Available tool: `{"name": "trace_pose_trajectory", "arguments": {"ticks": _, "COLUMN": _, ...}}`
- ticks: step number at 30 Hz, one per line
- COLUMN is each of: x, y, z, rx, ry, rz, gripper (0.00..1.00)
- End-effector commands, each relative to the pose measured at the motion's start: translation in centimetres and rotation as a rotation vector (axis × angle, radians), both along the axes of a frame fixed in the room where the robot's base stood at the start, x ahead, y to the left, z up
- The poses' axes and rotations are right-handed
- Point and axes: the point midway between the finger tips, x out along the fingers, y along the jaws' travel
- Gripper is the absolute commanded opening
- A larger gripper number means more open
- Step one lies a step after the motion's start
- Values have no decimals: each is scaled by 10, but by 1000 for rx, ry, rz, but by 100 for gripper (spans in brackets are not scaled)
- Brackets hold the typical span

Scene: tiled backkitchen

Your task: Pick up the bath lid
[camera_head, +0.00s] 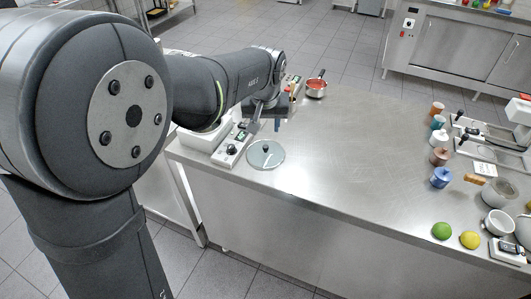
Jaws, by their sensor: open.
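A round grey lid (260,161) with a small dark knob on top lies flat on the steel table (330,160), near its left front edge. I take it to be the bath lid. My gripper (268,124) is behind and above the lid in the picture, apart from it. It is open, with nothing seen between its fingers. The fingers are small here and partly hidden by my arm.
A device with a dial (231,150) stands just left of the lid. Several cups, a green fruit (442,231) and a yellow fruit (469,240) are at the right. The table's middle is clear.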

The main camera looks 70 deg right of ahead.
Motion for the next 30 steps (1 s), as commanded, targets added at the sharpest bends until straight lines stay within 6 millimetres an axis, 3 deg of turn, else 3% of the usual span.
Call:
{"name": "trace_pose_trajectory", "arguments": {"ticks": 6, "x": 5, "y": -10, "z": -41, "rx": 2, "ry": 0, "rz": -1, "gripper": 43}}
{"name": "trace_pose_trajectory", "arguments": {"ticks": 16, "x": 7, "y": -16, "z": -62, "rx": 1, "ry": -1, "rz": -2, "gripper": 43}}
{"name": "trace_pose_trajectory", "arguments": {"ticks": 25, "x": 12, "y": -28, "z": -102, "rx": 1, "ry": -1, "rz": -2, "gripper": 43}}
{"name": "trace_pose_trajectory", "arguments": {"ticks": 30, "x": 12, "y": -29, "z": -104, "rx": -1, "ry": -1, "rz": -2, "gripper": 43}}
